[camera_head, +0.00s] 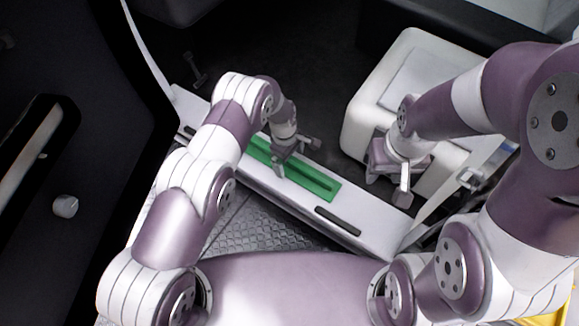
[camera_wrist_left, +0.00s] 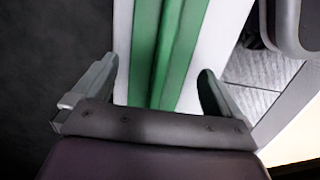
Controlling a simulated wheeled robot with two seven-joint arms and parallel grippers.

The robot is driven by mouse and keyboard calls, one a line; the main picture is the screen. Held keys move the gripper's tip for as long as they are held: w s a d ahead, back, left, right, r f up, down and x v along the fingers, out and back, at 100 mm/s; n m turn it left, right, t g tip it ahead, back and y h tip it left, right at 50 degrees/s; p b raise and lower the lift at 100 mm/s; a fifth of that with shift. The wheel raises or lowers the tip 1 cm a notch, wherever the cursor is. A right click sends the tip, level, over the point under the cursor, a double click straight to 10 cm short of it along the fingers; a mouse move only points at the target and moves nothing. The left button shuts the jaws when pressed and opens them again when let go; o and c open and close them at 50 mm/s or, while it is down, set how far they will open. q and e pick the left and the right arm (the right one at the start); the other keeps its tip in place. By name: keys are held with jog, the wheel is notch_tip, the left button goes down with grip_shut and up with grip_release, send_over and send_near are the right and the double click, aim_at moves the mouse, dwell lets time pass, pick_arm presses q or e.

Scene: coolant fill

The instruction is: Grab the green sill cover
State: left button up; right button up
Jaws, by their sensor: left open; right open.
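The green sill cover (camera_head: 312,183) is a long, flat strip lying on the white sill (camera_head: 378,237) in the head view. My left gripper (camera_head: 295,158) is open just above it, with one finger to each side. In the left wrist view the green sill cover (camera_wrist_left: 165,45) runs lengthwise between the two spread fingers of my left gripper (camera_wrist_left: 157,88). I cannot tell whether the fingers touch it. My left arm hides part of its far-left end. My right gripper (camera_head: 388,184) is open, beside the white box-shaped seat or console, away from the cover.
The white box (camera_head: 365,115) stands right of the sill. A dark slot (camera_head: 338,220) lies in the sill near the cover's right end. A grey treaded plate (camera_head: 255,232) is in front of the sill. A dark door panel (camera_head: 95,150) fills the left, and dark floor lies behind.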

pick_arm(q)
jog(key=shift+f, duration=0.6)
jog(key=c, duration=1.1)
jog(key=shift+r, duration=0.15)
